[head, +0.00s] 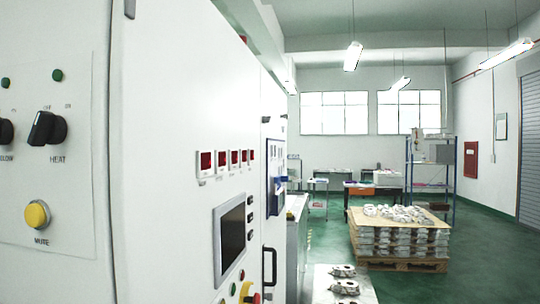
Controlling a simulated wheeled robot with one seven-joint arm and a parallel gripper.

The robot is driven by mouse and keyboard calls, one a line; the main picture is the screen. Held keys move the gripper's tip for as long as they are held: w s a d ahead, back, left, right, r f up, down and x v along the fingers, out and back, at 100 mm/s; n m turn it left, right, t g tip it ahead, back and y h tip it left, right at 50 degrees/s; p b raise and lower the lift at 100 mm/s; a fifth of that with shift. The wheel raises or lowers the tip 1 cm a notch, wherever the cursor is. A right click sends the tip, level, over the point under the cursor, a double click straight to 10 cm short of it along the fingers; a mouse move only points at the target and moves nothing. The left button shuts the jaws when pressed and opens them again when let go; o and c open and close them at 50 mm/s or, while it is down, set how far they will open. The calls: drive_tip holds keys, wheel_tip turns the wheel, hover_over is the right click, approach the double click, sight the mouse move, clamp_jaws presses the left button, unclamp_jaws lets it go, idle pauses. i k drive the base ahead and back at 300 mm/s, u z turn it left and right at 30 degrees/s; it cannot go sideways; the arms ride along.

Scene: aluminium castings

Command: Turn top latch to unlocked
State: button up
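A tall white cabinet (165,130) fills the left half of the head view. Another small dark fitting (266,119) is on the cabinet further back. Either could be the top latch; I cannot tell which, nor whether it is locked. A black handle (269,266) is lower on the far section. My gripper is not in view.
The near panel has a black HEAT knob (46,128) and a yellow MUTE button (36,215). A screen (233,238) and red displays (221,158) are further along. A pallet (400,264) stacked with castings stands right of centre. Green floor (480,260) is open at right.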

sight(266, 119)
drive_tip(key=z, duration=0.8)
drive_tip(key=i, duration=0.95)
drive_tip(key=z, duration=0.05)
